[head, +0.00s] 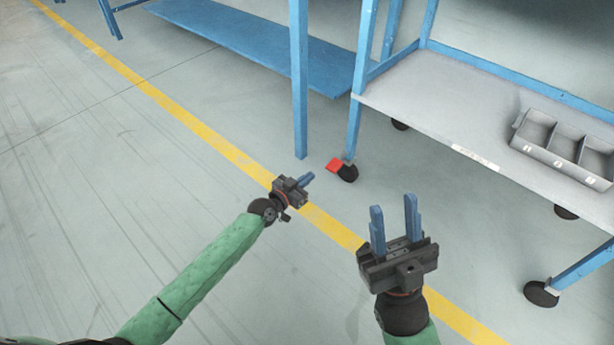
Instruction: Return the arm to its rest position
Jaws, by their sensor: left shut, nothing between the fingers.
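My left gripper (307,180) is at the end of the green arm that comes in from the left. Its blue fingers are together with nothing between them, and it hangs over the floor near the yellow line. My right gripper (394,215) is lower and to the right, with its two blue fingers pointing up and apart. The gap between them is empty. Neither gripper touches anything in the head view.
A wheeled cart with a grey shelf (440,110) and blue frame stands at the right. A grey bin with compartments (563,148) sits on it. A blue bench shelf (245,40) is at the back. A yellow line (190,122) crosses the floor. The left floor is clear.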

